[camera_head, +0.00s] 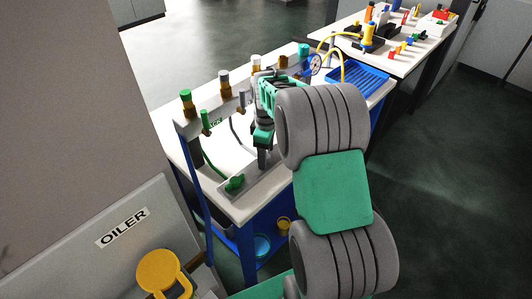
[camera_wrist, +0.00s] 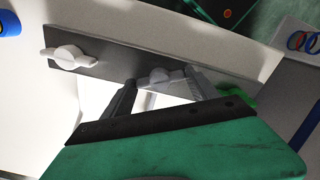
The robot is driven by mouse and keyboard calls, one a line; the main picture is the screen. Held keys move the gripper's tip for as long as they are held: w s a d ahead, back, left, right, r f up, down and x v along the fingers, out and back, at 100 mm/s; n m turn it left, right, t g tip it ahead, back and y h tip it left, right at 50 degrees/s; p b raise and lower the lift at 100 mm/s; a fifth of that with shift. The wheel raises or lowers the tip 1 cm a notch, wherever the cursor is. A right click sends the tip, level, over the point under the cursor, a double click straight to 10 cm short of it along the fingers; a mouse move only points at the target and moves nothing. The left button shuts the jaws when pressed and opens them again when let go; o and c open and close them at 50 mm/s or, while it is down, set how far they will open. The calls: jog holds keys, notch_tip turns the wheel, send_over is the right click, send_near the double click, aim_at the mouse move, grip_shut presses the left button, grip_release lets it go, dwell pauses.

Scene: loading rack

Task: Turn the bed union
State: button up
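A grey plate (camera_head: 254,187) lies on the white top of the blue bench and carries a row of winged fittings. In the wrist view the plate (camera_wrist: 112,60) holds a pale winged fitting (camera_wrist: 68,57) at left, a grey fitting (camera_wrist: 157,77) in the middle and a green one (camera_wrist: 249,95) at right. The green fitting (camera_head: 235,184) shows at the near end in the head view. No label tells which is the bed union. My gripper (camera_wrist: 158,79) is open, its fingers on either side of the middle fitting with gaps visible. In the head view my gripper (camera_head: 264,158) points down at the plate.
A raised rail (camera_head: 215,112) with several coloured fittings runs along the bench's back. A pressure gauge (camera_head: 315,64), a yellow hose (camera_head: 343,66) and a blue tray (camera_head: 357,82) stand at the far end. An oiler panel (camera_head: 122,227) is at near left.

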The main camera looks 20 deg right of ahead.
jog(key=c, duration=0.8)
jog(key=shift+o, duration=0.2)
jog(key=m, duration=0.3)
jog(key=shift+f+b, duration=0.1)
jog(key=shift+b, duration=0.3)
jog(key=m, duration=0.2)
jog(key=shift+m, duration=0.4)
jog(key=o, duration=1.4)
jog(key=shift+c, duration=0.2)
notch_tip(320, 180, up, 8)
jog(key=shift+f+b, duration=0.25)
jog(key=shift+b, duration=0.5)
jog(key=shift+r, duration=0.3)
